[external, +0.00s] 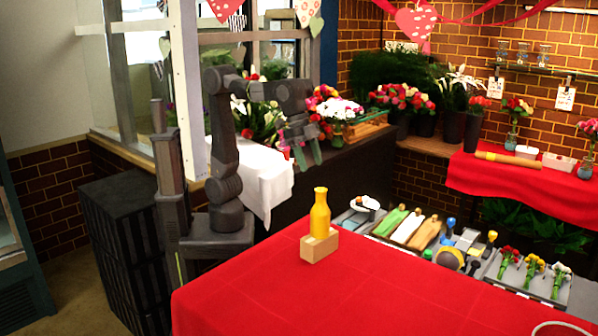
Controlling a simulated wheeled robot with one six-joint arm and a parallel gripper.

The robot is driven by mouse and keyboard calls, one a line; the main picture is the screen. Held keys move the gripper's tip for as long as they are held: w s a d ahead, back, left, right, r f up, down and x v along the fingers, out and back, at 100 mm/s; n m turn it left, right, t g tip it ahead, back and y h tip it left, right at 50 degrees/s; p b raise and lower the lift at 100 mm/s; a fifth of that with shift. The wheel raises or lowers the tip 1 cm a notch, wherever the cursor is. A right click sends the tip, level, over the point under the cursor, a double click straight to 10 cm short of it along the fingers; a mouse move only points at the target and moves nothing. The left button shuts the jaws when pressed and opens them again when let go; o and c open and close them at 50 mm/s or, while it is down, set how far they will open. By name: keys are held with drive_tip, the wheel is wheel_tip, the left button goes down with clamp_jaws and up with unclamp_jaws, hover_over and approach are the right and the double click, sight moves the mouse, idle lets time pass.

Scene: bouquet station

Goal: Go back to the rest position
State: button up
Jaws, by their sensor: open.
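My gripper (303,157) hangs at the end of my dark grey arm, pointing down in front of the dark counter at the left of centre. Its greenish fingers are apart, and no object shows between them. My arm rises from its base and bends over to the right at the top. A yellow bottle (320,213) stands upright in a light wooden block (319,246) on the red table (400,290). The bottle is below and slightly right of my gripper, well apart from it.
A white cloth (262,178) drapes over the counter beside my arm. Flowers (338,110) stand behind my gripper. Trays with rolls (405,227) and small bouquets (532,270) lie beyond the table. Another red-covered table (500,180) stands at the right. The front of the red table is mostly clear.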

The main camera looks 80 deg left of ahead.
sight(321, 196)
drive_tip(key=shift+r, duration=0.3)
drive_tip(key=x, duration=1.2)
drive_tip(key=shift+s+a+f, duration=0.1)
wheel_tip(321, 196, up, 3)
drive_tip(key=shift+f, duration=0.15)
drive_tip(key=shift+r, duration=0.35)
